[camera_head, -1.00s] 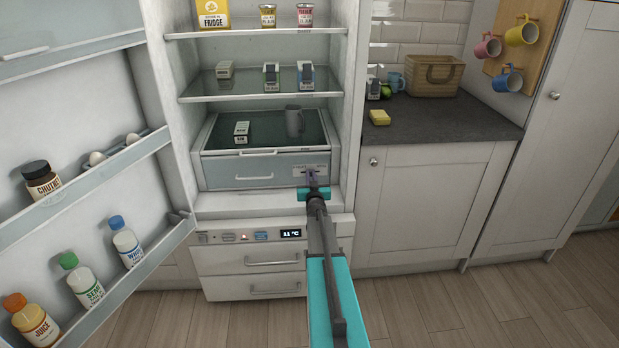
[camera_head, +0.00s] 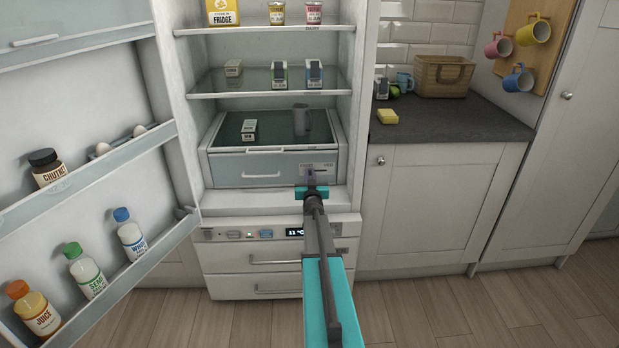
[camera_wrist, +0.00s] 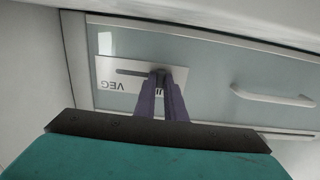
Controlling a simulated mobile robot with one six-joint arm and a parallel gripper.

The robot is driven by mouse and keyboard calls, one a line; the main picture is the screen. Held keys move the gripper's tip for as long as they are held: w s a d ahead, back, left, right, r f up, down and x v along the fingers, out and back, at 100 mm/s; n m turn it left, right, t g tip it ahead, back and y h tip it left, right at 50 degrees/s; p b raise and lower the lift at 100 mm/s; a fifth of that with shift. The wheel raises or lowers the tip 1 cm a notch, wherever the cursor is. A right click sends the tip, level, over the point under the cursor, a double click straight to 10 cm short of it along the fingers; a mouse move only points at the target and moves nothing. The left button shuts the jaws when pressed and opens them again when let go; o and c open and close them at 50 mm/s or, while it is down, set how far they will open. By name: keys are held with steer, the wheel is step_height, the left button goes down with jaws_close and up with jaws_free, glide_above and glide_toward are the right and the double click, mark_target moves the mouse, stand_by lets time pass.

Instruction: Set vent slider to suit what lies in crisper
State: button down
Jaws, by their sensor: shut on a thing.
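The crisper drawer (camera_head: 226,167) is shut at the bottom of the open fridge. Its dark greenish top shows nothing I can make out inside. A pale vent plate (camera_head: 328,169) sits at the right of its front. In the wrist view the vent plate (camera_wrist: 107,72) appears upside down, with VEG readable at one end of a dark slot. My gripper (camera_head: 311,178) is at the left part of the plate. In the wrist view my gripper (camera_wrist: 163,84) is shut on the slider knob, at the slot end away from VEG. Its fingers mostly hide the knob and the other label.
The worktop (camera_head: 450,122) is at right. Floor is clear at lower right.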

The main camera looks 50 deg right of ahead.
steer(key=c, duration=1.8)
jaws_free()
steer(key=shift+w+a, duration=0.4)
steer(key=shift+a, duration=0.05)
steer(key=shift+s+d, duration=0.15)
steer(key=shift+d, duration=0.05)
steer(key=shift+s, duration=0.1)
steer(key=v, duration=1.3)
steer(key=shift+s+a+b, duration=0.25)
steer(key=shift+a+b, duration=0.05)
steer(key=shift+b, duration=0.15)
